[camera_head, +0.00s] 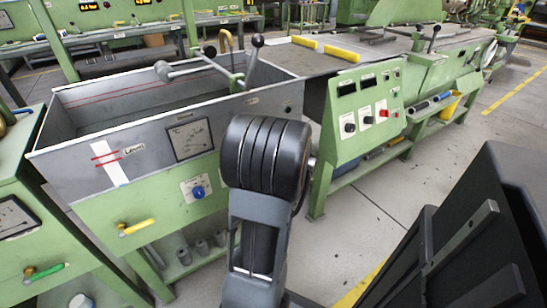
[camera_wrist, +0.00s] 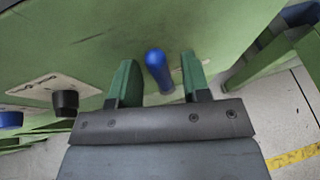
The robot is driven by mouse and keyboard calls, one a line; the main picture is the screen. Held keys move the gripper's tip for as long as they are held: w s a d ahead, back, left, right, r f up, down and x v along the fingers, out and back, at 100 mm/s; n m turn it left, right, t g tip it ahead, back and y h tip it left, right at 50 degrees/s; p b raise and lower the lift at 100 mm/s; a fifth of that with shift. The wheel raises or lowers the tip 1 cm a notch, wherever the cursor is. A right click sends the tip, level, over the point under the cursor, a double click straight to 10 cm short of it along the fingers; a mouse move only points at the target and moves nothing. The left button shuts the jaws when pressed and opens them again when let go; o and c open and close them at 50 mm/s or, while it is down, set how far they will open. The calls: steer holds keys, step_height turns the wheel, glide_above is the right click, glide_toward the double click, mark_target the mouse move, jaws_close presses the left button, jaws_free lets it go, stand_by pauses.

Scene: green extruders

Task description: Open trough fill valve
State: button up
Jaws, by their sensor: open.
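The grey metal trough (camera_head: 60,150) sits in a green frame on the left in the head view. A blue handle (camera_wrist: 157,70) sticks out from a green panel in the wrist view. It lies between the two green fingers of my gripper (camera_wrist: 154,83), which is open with a gap on each side of the handle. I cannot tell whether the handle reaches fully between the fingertips. In the head view my arm hides the gripper and this handle. No label reading as fill valve is legible.
A blue knob (camera_head: 198,192) sits on the trough's front panel, with a yellow handle (camera_head: 137,227) to its lower left. A black knob (camera_wrist: 65,102) is left of my gripper. A control box (camera_head: 366,110) stands right of the trough. Floor (camera_head: 430,150) is clear at the right.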

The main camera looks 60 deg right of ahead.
steer(key=p+v, duration=0.3)
steer(key=v, duration=1)
steer(key=shift+s+a+r, duration=0.25)
